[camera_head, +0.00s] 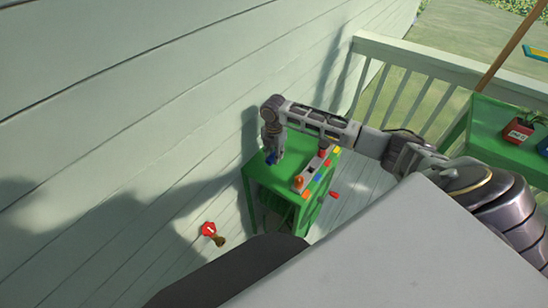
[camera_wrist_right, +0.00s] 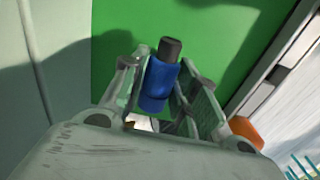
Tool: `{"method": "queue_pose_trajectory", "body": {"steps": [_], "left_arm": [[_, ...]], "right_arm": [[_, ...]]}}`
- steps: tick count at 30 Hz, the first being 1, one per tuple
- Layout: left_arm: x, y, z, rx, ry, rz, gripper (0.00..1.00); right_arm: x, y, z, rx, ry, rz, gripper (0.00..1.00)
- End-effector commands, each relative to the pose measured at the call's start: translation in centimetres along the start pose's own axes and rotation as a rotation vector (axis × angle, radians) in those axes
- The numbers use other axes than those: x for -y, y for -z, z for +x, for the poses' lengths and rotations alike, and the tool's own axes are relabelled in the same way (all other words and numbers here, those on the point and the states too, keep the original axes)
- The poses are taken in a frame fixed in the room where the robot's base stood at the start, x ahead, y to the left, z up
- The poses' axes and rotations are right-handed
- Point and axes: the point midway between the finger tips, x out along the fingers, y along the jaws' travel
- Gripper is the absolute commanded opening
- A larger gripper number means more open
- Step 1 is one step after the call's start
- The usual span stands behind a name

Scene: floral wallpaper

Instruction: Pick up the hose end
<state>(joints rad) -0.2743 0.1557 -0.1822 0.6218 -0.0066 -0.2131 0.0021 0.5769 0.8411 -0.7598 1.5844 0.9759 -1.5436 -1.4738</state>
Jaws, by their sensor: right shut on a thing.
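The hose end, a blue cylinder with a dark grey tip (camera_wrist_right: 158,88), is between the fingers of my right gripper (camera_wrist_right: 165,95) in the right wrist view. The gripper is shut on it. In the head view, my right gripper (camera_head: 272,152) points down over the back left of the green cabinet's top. A small bit of the blue hose end (camera_head: 271,159) shows below the fingers there. I cannot tell whether it touches the top. My left gripper is not in view.
The green cabinet (camera_head: 262,178) stands by the pale plank wall (camera_head: 130,120). Its right side carries a strip of coloured pieces (camera_head: 318,170). A red and brown object (camera_head: 211,231) is on the wall or floor at left. A green table (camera_head: 490,135) with a potted plant (camera_head: 520,130) stands right, beside a white railing (camera_head: 430,65).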

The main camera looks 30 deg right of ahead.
Motion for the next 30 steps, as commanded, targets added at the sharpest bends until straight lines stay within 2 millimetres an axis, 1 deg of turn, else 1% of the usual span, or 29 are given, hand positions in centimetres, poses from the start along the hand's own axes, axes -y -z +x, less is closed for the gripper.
{"method": "queue_pose_trajectory", "body": {"steps": [1, 3, 8, 12, 15, 18, 30], "left_arm": [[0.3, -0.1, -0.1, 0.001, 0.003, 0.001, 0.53], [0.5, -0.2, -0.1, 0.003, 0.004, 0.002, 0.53], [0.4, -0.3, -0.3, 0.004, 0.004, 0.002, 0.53], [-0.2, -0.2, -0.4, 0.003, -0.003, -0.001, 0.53], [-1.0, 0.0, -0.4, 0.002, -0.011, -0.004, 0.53], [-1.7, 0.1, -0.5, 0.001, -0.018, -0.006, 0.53], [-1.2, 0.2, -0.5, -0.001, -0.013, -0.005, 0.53]], "right_arm": [[-0.1, 0.0, -0.8, 0.001, -0.003, -0.001, 0.04], [-0.1, 0.0, -1.8, 0.000, -0.002, 0.000, 0.04], [-0.1, 0.0, -4.3, 0.001, -0.003, -0.001, 0.04], [-0.1, 0.0, -6.1, 0.000, -0.001, -0.001, 0.04], [-0.1, 0.0, -7.0, 0.000, -0.001, 0.000, 0.04], [0.0, 0.0, -7.5, 0.000, 0.000, 0.000, 0.04], [0.0, 0.0, -7.7, -0.001, 0.000, -0.001, 0.04]]}}
